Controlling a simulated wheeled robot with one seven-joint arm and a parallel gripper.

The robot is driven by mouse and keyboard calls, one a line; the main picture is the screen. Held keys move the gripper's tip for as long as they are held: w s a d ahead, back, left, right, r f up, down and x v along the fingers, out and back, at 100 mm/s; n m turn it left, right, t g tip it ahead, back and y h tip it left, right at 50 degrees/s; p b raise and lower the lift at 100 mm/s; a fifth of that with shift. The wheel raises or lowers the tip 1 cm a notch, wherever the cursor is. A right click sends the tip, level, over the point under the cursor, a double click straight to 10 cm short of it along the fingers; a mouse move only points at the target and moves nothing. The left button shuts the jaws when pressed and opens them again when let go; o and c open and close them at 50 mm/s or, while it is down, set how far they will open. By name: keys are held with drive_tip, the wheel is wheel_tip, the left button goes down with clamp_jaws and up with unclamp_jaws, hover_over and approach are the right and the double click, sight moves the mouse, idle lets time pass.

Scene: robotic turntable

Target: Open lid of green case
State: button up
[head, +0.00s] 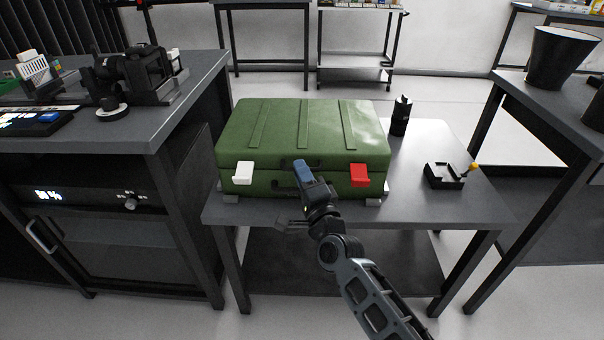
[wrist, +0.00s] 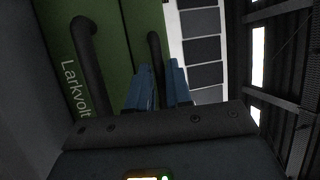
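The green case (head: 303,137) lies flat on a grey table with its lid down; a seam runs along its front. A white latch (head: 243,173) juts from the front left and a red latch (head: 360,175) from the front right. Two dark handles sit between them, partly hidden by my gripper (head: 302,172), which is at the front middle of the case. In the wrist view, my two blue fingers stand a small gap apart, with one dark handle (wrist: 154,50) running down between them. Contact is not clear. The other handle (wrist: 88,60) lies left, beside the word "Larkvolt".
The grey table (head: 430,212) also bears a black cylinder (head: 400,117) and a small black tray (head: 443,176) to the right of the case. A bench with a camera device (head: 135,70) stands left. Another table with black pots (head: 558,62) stands right. Space above the case is clear.

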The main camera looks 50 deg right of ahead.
clamp_jaws()
idle(0.3)
